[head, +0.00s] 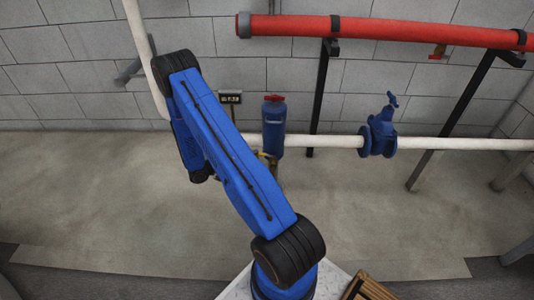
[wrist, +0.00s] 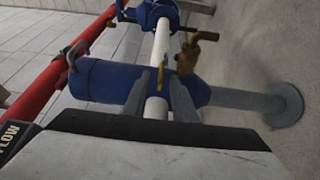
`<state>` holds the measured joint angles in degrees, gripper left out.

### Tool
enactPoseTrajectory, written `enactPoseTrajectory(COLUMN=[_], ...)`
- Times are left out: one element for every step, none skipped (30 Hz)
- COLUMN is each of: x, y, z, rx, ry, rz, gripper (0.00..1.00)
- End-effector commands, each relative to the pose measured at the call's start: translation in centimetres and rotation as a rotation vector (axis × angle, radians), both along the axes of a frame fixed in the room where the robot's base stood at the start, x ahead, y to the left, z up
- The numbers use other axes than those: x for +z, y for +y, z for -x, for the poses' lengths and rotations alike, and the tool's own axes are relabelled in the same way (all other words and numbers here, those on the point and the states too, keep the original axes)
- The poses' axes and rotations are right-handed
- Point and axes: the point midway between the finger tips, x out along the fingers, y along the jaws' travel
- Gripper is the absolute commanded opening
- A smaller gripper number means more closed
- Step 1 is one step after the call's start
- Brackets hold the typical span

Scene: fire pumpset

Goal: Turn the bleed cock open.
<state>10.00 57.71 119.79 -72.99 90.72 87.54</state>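A brass cock (wrist: 195,50) with a bent spout sits on the side of a blue vessel (wrist: 105,82) in the wrist view. A small yellow lever (wrist: 160,66) shows at the brass cock's left. My gripper (wrist: 159,76) is open, its two grey fingers apart. The yellow lever appears between the fingertips; I cannot tell whether they touch it. In the head view the blue vessel (head: 272,130) stands upright with a red top, and brass parts (head: 268,160) show low beside it.
A white pipe (head: 450,144) runs along the wall past a blue valve (head: 380,133). The concrete floor (head: 390,220) in front is clear.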

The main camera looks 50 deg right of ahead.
Motion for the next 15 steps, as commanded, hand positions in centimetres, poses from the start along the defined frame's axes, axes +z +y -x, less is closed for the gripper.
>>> enactPoseTrajectory(x=[0.0,0.0,0.0,0.0,0.0,0.0,0.0,0.0,0.0,0.0,0.0,0.0,0.0,0.0,0.0], y=[-0.9,-1.4,-2.0,-2.4,-2.9,-3.5,-3.9,-4.3,-4.8,-5.1,-5.4,-5.7,-6.0,-6.2,-6.4], z=[0.5,0.8,1.1,1.3,1.5,1.8,2.0,2.2,2.5,2.6,2.8,3.0,3.1,3.2,3.3], rx=[-0.003,-0.003,-0.003,-0.003,-0.003,-0.003,-0.003,-0.002,-0.002,-0.002,-0.002,-0.001,-0.001,-0.001,-0.001], ry=[0.001,0.001,0.000,0.000,-0.001,-0.001,-0.001,0.000,0.000,0.000,0.000,0.000,0.000,0.000,0.000], rz=[0.000,0.000,0.000,0.000,0.000,0.000,0.000,-0.001,-0.001,-0.001,-0.001,-0.001,-0.001,-0.001,-0.001], gripper=[0.25,0.25,0.25,0.25,0.25,0.25,0.25,0.25,0.25,0.25,0.25,0.25,0.25,0.25,0.25])
